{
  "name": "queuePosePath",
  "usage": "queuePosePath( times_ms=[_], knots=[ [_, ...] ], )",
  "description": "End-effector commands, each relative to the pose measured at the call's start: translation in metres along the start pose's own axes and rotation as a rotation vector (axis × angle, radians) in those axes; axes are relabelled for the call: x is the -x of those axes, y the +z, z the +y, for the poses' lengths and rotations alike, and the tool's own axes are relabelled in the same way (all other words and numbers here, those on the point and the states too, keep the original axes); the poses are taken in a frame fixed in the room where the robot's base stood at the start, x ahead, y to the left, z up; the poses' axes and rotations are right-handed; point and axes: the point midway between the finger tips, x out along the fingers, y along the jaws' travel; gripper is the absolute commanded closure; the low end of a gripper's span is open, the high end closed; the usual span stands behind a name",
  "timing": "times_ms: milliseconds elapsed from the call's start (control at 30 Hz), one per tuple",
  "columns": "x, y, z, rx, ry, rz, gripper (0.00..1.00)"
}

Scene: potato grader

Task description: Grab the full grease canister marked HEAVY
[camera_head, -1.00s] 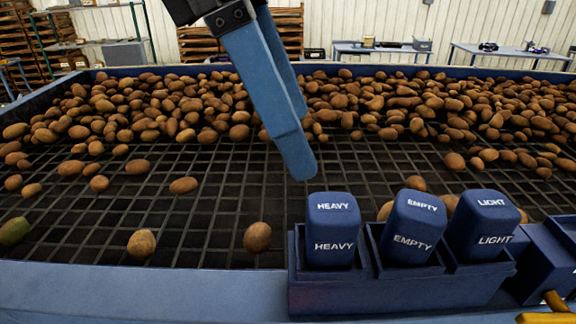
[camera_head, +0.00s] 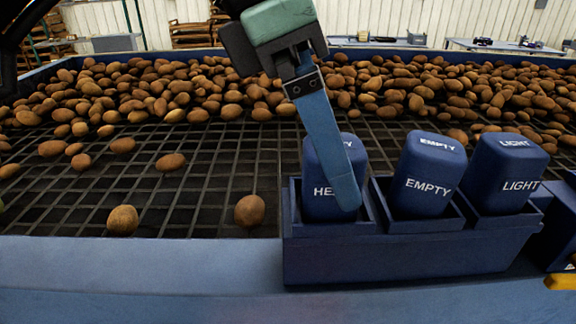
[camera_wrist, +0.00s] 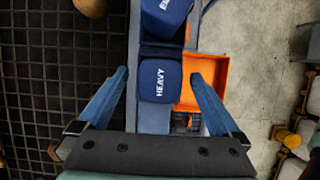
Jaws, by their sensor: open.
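The blue canister marked HEAVY (camera_head: 320,190) stands upright in the left slot of a blue holder (camera_head: 400,262). In the head view one blue finger of my gripper (camera_head: 345,190) crosses in front of it and hides part of its lettering. In the wrist view the HEAVY canister (camera_wrist: 160,80) lies between the two spread fingers of my gripper (camera_wrist: 160,78), toward their tips, with gaps on both sides. My gripper is open and holds nothing. The canister marked EMPTY (camera_head: 428,178) and the one marked LIGHT (camera_head: 505,175) stand in the slots to its right.
Potatoes (camera_head: 170,90) lie heaped on a dark grid bed behind the holder, with a few loose ones nearer. In the wrist view an orange open box (camera_wrist: 203,68) lies beside the HEAVY canister, near the right finger. Yellow parts (camera_wrist: 287,137) show at lower right.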

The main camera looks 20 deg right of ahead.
Motion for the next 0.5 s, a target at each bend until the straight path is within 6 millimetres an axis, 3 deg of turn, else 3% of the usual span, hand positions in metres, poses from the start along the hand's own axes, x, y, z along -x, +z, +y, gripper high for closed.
queuePosePath(
  times_ms=[67, 333, 500],
  knots=[
    [-0.0112, -0.0011, -0.0002, -0.002, 0.001, 0.0, 0.0],
    [-0.0102, 0.0005, -0.0003, 0.0, 0.002, 0.0, 0.0],
    [-0.0101, 0.0004, -0.0003, 0.0, 0.002, 0.0, 0.31]
  ],
)
